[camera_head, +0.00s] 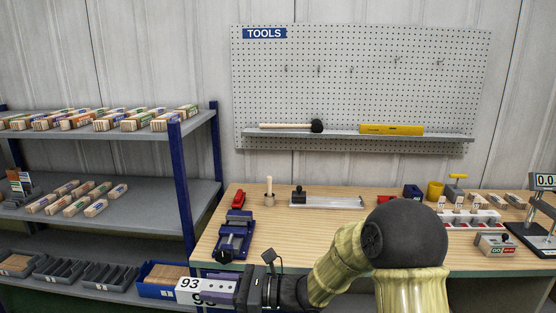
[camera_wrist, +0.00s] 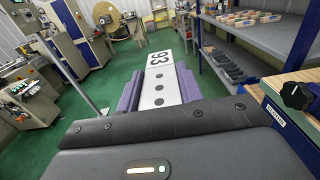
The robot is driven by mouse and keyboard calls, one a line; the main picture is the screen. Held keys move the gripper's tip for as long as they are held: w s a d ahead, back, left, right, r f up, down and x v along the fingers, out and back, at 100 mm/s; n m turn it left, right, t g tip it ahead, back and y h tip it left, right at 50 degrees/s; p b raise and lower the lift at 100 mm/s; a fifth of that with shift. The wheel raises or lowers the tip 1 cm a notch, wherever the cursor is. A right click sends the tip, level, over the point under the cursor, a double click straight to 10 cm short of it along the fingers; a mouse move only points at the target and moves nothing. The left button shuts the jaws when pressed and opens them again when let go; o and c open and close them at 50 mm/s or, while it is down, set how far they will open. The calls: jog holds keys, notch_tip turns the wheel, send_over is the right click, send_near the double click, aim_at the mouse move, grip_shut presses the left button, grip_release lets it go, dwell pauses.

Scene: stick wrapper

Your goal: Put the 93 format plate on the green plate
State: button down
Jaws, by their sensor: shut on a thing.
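The 93 format plate (camera_head: 189,284) is a white plate with a black 93 on its end. It shows at the bottom of the head view, in front of the blue bin. My gripper (camera_head: 222,291) is shut on it, in front of the workbench's left end. In the wrist view the plate (camera_wrist: 159,84) lies between the two purple fingers and sticks out past their tips, its number end pointing away over the green floor. I cannot make out a green plate in either view.
The workbench (camera_head: 330,257) carries a blue vise (camera_head: 234,232) near its left end. A shelf rack (camera_head: 140,196) with wrapped sticks and bins stands left of it. In the wrist view, machines (camera_wrist: 25,95) stand at left, with open green floor (camera_wrist: 122,62) ahead.

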jog(key=shift+w+d+f, duration=0.1)
jog(key=shift+d+f, duration=0.15)
jog(key=w+d+f+m+t+h+p, duration=0.2)
jog(key=w+d+f+m+t, duration=0.25)
jog(key=d+f, duration=0.3)
jog(key=w+d+f+m+t+h+p, duration=0.2)
jog(key=w+d+f+m+t+h, duration=0.1)
jog(key=d+f+t, duration=0.4)
jog(key=s+d+f+m+t+h+p, duration=0.1)
jog(key=s+d+f+m+t+h, duration=0.1)
jog(key=d+f+h, duration=0.4)
jog(key=s+d+f+m+t+h+p, duration=0.2)
jog(key=s+d+f+m+t+h, duration=0.1)
jog(key=d+f+m+h, duration=0.4)
jog(key=shift+s+d+f, duration=0.25)
jog(key=shift+s+d, duration=0.05)
jog(key=shift+s, duration=0.2)
jog(key=shift+m, duration=0.25)
